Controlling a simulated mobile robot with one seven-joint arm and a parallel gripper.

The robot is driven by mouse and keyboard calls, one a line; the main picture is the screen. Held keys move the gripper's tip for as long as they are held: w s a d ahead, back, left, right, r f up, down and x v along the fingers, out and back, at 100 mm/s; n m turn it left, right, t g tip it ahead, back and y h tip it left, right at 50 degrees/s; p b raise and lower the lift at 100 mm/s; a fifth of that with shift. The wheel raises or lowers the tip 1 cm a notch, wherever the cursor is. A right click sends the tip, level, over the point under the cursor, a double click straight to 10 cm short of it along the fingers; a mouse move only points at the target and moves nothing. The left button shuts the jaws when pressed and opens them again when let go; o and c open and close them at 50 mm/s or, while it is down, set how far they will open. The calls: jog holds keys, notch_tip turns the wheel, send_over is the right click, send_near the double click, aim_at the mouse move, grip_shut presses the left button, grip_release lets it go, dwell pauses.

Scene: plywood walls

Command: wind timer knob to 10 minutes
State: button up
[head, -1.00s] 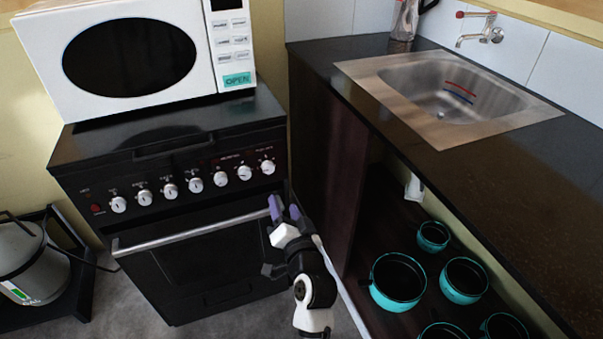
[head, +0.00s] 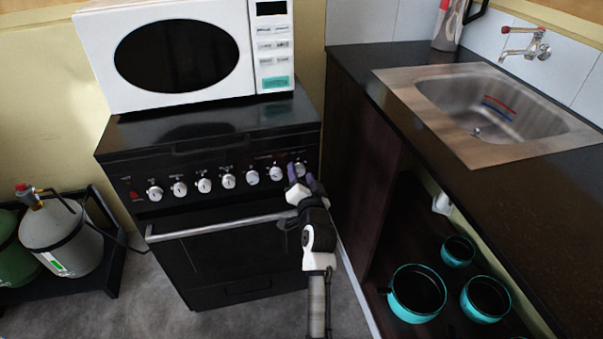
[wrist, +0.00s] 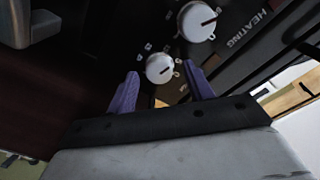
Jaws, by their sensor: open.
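My gripper (head: 302,180) is open at the right end of the black oven's control panel, with its purple fingers up at the rightmost white knob (head: 300,168), which they partly hide. In the wrist view a white knob with a dark pointer line (wrist: 159,68) shows beyond and between the two fingertips (wrist: 164,88), nearer the left one; I cannot tell whether either finger touches it. Small marks surround this knob but are too small to read. A second white knob (wrist: 197,20) lies above it, with the word HEATING beside it.
Several more white knobs (head: 204,185) run left along the panel. The oven door handle (head: 215,228) crosses below. A white microwave (head: 180,55) stands on the oven. A dark counter with a sink (head: 480,110) is at right, with teal pots (head: 417,293) beneath. Gas cylinders (head: 62,240) stand at left.

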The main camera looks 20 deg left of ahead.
jog(key=shift+w+a, duration=0.1)
jog(key=shift+w, duration=0.1)
jog(key=c, duration=1)
dwell(0.6)
jog(key=o, duration=1)
jog(key=shift+s, duration=0.1)
jog(key=b+v, duration=0.3)
jog(key=v, duration=1)
jog(key=shift+s+d, duration=0.2)
jog(key=shift+s, duration=0.1)
